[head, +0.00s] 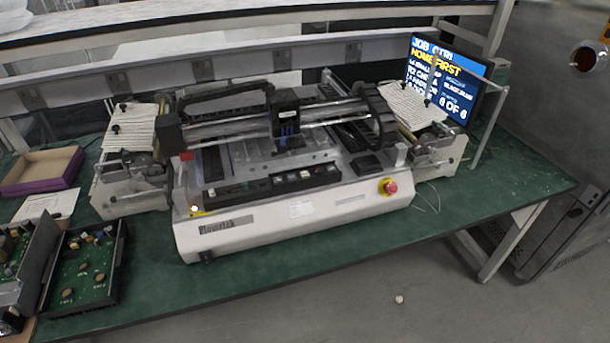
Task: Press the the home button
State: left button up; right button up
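A white benchtop machine (290,222) with a gantry (285,115) stands on the green table. A small glowing pale-yellow button (194,209) sits at the left end of its front. A red mushroom-shaped button (389,187) on a yellow base sits at the right end. No label is readable at either button, so I cannot tell from lettering which is the home button. A monitor (441,78) at the back right shows large text including "HOME FIRST" and "6 OF 6". Neither of my grippers is in view.
On the green table (330,262), a black tray of circuit boards (82,270) lies at the front left, with a shallow purple-sided box (42,170) behind it. Paper-topped side units (130,190) flank the machine. The front strip and right end of the table are mostly clear.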

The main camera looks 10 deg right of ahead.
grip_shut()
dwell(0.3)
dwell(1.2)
